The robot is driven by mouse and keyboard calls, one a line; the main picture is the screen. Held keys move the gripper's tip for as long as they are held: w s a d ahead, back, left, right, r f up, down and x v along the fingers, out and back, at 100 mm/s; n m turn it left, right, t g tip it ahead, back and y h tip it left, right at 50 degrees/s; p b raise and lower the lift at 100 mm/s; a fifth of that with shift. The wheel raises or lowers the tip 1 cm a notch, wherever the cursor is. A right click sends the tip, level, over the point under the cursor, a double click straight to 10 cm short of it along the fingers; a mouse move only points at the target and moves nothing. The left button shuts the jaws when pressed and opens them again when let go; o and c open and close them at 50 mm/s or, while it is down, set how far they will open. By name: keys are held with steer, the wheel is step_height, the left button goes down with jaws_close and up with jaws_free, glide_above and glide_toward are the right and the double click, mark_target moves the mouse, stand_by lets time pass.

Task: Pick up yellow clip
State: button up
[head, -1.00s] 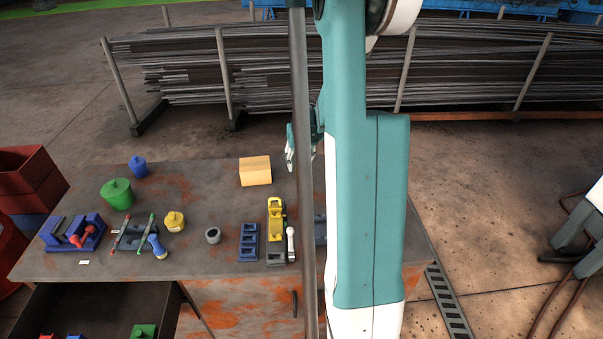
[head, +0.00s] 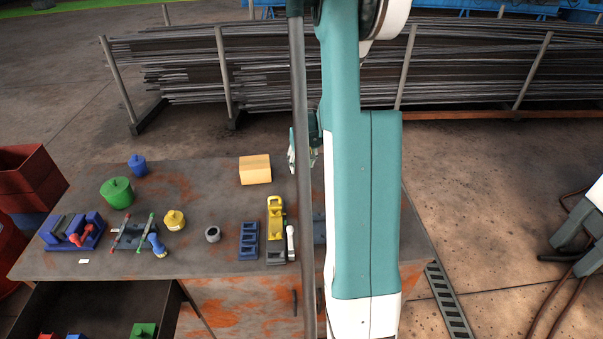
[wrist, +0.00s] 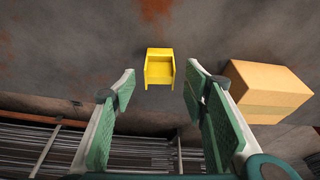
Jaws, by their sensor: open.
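A yellow clip (wrist: 160,68) lies on the dark tabletop in the wrist view, a blocky piece with an open notch facing my gripper. My gripper (wrist: 160,82) is open and empty, its two green-padded fingers spread to either side of the clip's line, with the clip ahead of and between the tips. I cannot tell the exact height above the table. In the head view my gripper (head: 312,157) shows partly behind a grey post, near the table's far edge. I cannot make out this clip there; the post or my arm may hide it.
A tan box (wrist: 268,90) stands close beside the right finger; the head view shows it too (head: 255,169). Another yellow piece (head: 275,207) sits in a dark holder beside a blue slotted block (head: 248,240). Pots and tools fill the table's left side.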

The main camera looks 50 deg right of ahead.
mark_target(302, 167)
steer(key=shift+f, duration=0.15)
steer(key=shift+b+x, duration=0.4)
steer(key=shift+x, duration=2.2)
steer(key=shift+s, duration=0.1)
steer(key=shift+c, duration=0.5)
steer(key=c, duration=0.8)
